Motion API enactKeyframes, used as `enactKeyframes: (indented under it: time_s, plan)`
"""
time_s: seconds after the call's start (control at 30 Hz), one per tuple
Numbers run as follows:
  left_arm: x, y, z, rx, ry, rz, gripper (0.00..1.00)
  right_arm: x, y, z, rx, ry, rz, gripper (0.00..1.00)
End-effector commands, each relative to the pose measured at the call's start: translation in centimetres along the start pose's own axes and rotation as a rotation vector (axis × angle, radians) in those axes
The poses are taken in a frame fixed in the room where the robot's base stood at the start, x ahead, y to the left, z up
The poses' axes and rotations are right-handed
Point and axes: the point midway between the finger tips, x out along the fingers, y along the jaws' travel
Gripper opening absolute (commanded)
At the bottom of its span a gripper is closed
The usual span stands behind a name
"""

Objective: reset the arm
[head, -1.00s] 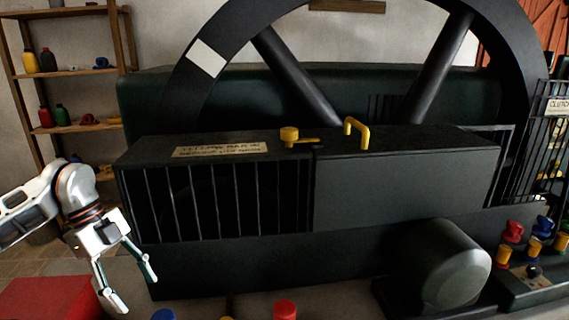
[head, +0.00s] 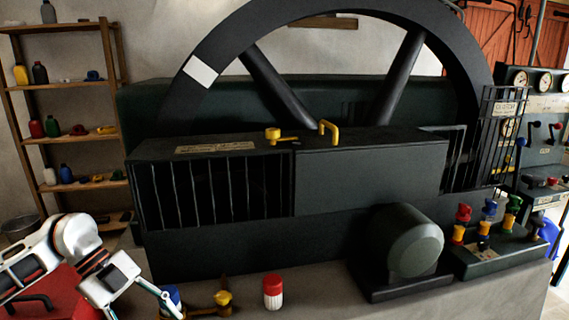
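My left arm comes in from the lower left. Its gripper (head: 143,310) is at the bottom edge in the head view. The two fingers are spread apart with nothing seen between them; their tips are at or past the picture's edge. One finger is beside or in front of a blue container (head: 171,297), and I cannot tell if they touch. My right gripper is not in view.
A dark machine with a large flywheel (head: 199,70) and barred guard (head: 210,190) fills the middle. A yellow-knobbed piece (head: 222,299) and red-and-white jar (head: 272,292) stand in front. A motor housing (head: 408,243) and a coloured-knob panel (head: 487,262) are right. Shelves (head: 75,137) stand left.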

Motion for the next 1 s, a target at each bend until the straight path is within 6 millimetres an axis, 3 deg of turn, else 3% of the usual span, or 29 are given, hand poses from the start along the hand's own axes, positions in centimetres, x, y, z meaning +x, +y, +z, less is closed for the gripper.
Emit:
enactKeyframes:
  time_s: [0.1, 0.3, 0.4, 0.53, 0.67, 0.8, 0.87, 1.0]
  plan:
    - [4.1, -0.9, -3.8, 0.119, 0.156, -0.068, 0.53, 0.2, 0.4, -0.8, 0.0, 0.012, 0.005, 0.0]
    - [9.4, -3.2, -11.8, 0.267, 0.466, -0.331, 0.53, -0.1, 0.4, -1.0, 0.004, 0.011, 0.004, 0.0]
    - [10.4, -4.7, -15.1, 0.273, 0.593, -0.519, 0.53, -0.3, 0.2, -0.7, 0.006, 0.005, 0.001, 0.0]
    - [10.4, -6.4, -17.1, 0.196, 0.698, -0.78, 0.53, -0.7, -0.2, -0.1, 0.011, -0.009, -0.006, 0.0]
    - [10.2, -7.5, -16.1, 0.034, 0.716, -1.031, 0.53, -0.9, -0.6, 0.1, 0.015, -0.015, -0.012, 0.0]
    - [10.9, -7.0, -12.0, -0.217, 0.641, -1.245, 0.53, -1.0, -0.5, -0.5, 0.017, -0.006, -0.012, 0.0]
    - [11.8, -6.0, -9.7, -0.343, 0.583, -1.308, 0.53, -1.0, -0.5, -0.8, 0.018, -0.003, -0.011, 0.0]
    - [15.4, -1.4, -3.7, -0.656, 0.4, -1.375, 0.53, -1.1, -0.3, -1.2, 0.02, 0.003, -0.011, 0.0]
